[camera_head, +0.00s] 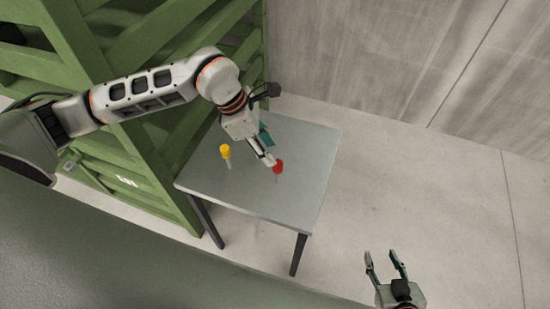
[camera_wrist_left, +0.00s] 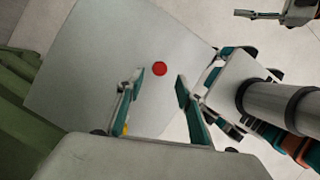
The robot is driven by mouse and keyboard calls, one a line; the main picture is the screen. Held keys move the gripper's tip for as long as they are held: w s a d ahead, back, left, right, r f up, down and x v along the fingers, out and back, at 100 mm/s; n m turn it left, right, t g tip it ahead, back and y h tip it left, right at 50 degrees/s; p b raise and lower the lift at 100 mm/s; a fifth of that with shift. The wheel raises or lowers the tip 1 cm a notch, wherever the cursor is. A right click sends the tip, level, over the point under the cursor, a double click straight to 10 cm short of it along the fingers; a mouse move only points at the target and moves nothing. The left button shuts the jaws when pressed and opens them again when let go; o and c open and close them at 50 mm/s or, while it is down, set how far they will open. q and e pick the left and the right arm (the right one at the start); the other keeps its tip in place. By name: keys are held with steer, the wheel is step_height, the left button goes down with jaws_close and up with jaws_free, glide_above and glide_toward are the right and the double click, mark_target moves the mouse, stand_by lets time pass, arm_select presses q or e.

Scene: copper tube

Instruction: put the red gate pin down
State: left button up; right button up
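The red gate pin (camera_head: 278,167) is at the right part of the small grey table, its red head up and a thin shaft below. In the left wrist view its round red head (camera_wrist_left: 160,69) shows just beyond and between my left fingertips, with a gap to each finger. My left gripper (camera_head: 269,158) is open beside the pin's head in the head view, and its two fingers stand apart in the left wrist view (camera_wrist_left: 159,82). My right gripper (camera_head: 384,262) is open and empty, off to the lower right, away from the table.
A yellow-headed pin (camera_head: 225,152) stands on the grey table (camera_head: 300,195) left of the red one; a bit of yellow (camera_wrist_left: 125,128) shows behind a finger in the wrist view. A green slatted structure (camera_head: 95,75) borders the table's left. Concrete floor to the right is clear.

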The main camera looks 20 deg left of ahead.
arm_select(q)
steer(key=v, duration=0.4)
steer(key=shift+a+r, duration=0.15)
steer(key=shift+r, duration=0.25)
steer(key=shift+s, duration=0.1)
